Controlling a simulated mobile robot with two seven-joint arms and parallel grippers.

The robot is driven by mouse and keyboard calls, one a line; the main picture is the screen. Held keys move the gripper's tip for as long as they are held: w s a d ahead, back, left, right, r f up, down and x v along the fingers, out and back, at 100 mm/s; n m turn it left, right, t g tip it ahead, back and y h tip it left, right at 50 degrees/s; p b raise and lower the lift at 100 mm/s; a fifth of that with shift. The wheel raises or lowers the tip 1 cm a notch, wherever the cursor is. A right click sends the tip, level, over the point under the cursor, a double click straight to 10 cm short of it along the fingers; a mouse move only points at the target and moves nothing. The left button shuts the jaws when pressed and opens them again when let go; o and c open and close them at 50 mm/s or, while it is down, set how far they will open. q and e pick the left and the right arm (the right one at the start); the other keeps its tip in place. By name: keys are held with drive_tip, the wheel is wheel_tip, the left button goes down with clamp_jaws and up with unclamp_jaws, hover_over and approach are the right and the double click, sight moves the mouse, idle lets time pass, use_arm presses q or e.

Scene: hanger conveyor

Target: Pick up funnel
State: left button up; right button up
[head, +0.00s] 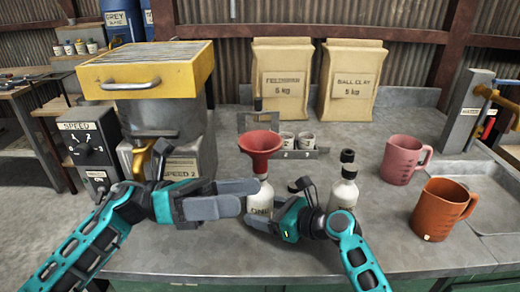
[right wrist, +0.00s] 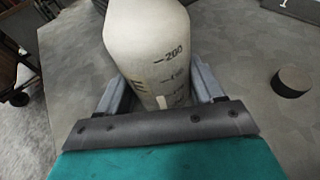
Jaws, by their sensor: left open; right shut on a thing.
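The red funnel (head: 260,146) sits upright in the mouth of a white bottle (head: 261,197) on the grey worktop. My right gripper (head: 270,217) is shut around the lower part of this bottle. The right wrist view shows the bottle (right wrist: 150,45) with volume marks between its two fingers (right wrist: 162,90); the funnel is out of that view. My left gripper (head: 246,196) is open, just left of the bottle's upper part and below the funnel's cone. Whether its fingers touch the bottle is unclear.
A black-capped white bottle (head: 343,190) stands right of my right gripper. Pink (head: 402,160) and orange (head: 442,210) jugs are further right. A yellow-topped machine (head: 145,70) stands left. Two paper sacks (head: 280,80) are behind. A black cap (right wrist: 291,81) lies on the worktop.

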use_arm(q)
drive_tip(key=d+f+n+g+y, duration=0.1)
drive_tip(key=d+n+g+y, duration=0.15)
drive_tip(key=d, duration=2.25)
drive_tip(key=m+t+y, duration=0.6)
drive_tip(key=m+y, duration=0.3)
drive_tip(key=y, duration=0.9)
approach(260, 162)
drive_tip(key=shift+w+d+r, duration=0.1)
drive_tip(key=shift+w+d, duration=0.1)
drive_tip(key=shift+w, duration=0.3)
drive_tip(key=shift+w+d+r, duration=0.1)
drive_tip(key=shift+w+d, duration=0.1)
drive_tip(key=shift+w, duration=0.35)
drive_tip(key=shift+a+f, duration=0.2)
drive_tip(key=shift+a, duration=0.1)
wheel_tip(260, 162, down, 11)
drive_tip(key=shift+f, duration=0.2)
